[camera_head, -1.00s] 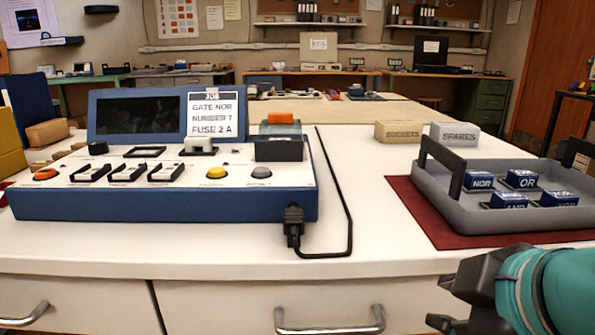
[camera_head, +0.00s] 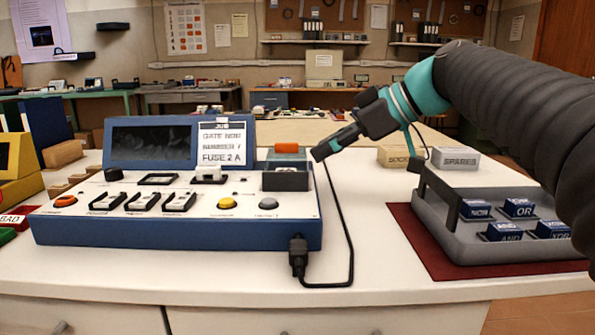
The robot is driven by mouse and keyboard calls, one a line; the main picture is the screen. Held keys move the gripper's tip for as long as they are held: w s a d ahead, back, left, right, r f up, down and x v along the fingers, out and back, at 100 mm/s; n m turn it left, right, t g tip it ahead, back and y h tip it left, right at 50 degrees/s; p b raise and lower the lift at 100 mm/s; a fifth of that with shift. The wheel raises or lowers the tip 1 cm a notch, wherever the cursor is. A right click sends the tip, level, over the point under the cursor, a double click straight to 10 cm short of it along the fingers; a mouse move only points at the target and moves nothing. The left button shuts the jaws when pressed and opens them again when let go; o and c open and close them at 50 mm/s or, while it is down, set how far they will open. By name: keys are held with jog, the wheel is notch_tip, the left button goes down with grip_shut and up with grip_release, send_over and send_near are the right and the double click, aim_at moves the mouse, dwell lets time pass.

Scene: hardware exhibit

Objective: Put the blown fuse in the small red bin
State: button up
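The blue console (camera_head: 180,232) stands on the white bench, with a dark screen and a job card (camera_head: 222,143) whose last line reads FUSE 2 A. I cannot make out a fuse in this view. A small red bin marked BAD (camera_head: 12,219) is cut off by the left edge. My gripper (camera_head: 320,152) points down-left, just right of the orange-topped block. Its fingers are seen from the side, so their opening and anything between them cannot be told.
A grey tray (camera_head: 500,253) with several blue gate blocks stands on a dark red mat at right, under my arm. Two labelled boxes, one marked SPARES (camera_head: 458,158), stand behind it. A black cable (camera_head: 345,230) runs right of the console. Yellow bins (camera_head: 18,170) stand at left.

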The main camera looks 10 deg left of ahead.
jog(key=w+r+g+y, duration=0.1)
jog(key=w+y, duration=0.1)
jog(key=w, duration=0.4)
jog(key=n+g, duration=0.4)
send_near(283, 169)
jog(key=a+f, duration=0.2)
jog(key=shift+s+a+f, duration=0.25)
jog(key=shift+f, duration=0.1)
jog(key=shift+a+r+x, duration=0.1)
jog(key=shift+r+x, duration=0.1)
jog(key=shift+x, duration=0.7)
jog(key=shift+a+r+x, duration=0.1)
jog(key=shift+r+x, duration=0.1)
jog(key=shift+x, duration=0.75)
jog(key=shift+a+r+x, duration=0.1)
jog(key=shift+r+x, duration=0.1)
jog(key=shift+x, duration=0.7)
jog(key=shift+c, duration=0.2)
grip_shut()
